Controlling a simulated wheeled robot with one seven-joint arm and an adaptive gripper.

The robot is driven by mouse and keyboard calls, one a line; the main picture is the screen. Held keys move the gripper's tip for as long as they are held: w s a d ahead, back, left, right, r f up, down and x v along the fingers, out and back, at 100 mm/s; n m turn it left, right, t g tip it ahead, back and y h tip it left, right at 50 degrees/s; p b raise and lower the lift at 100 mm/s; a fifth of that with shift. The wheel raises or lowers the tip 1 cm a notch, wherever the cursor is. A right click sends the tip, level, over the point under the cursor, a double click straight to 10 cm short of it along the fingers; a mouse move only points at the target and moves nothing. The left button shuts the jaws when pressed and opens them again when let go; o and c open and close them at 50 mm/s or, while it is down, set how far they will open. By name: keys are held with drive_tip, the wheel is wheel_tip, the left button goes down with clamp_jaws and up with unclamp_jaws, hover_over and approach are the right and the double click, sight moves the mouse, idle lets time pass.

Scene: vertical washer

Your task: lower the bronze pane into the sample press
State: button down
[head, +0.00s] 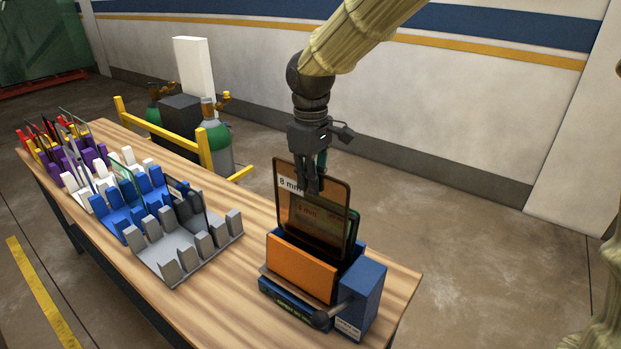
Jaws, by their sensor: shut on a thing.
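The bronze pane (322,229) is a see-through brown sheet with a dark rim and an "8 mm" label. It stands roughly upright over the sample press. My gripper (312,190) is above the press, shut on the pane's upper part. Another dark-edged sheet with a "4 mm" label shows through and behind the pane.
A wooden table (236,270) carries the press near its right end. A grey rack (189,252) and a blue rack (132,205) stand left of it, with white, purple, yellow and red racks beyond. Gas cylinders (219,146) and a yellow rail (204,150) stand behind the table.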

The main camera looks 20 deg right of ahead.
sight(310, 218)
drive_tip(key=shift+w+f+b, duration=0.1)
drive_tip(key=shift+f+b, duration=1.6)
drive_tip(key=shift+f, duration=3.7)
drive_tip(key=c, duration=1.5)
unclamp_jaws()
drive_tip(key=shift+f, duration=0.1)
wheel_tip(310, 218, up, 8)
drive_tip(key=p, duration=0.7)
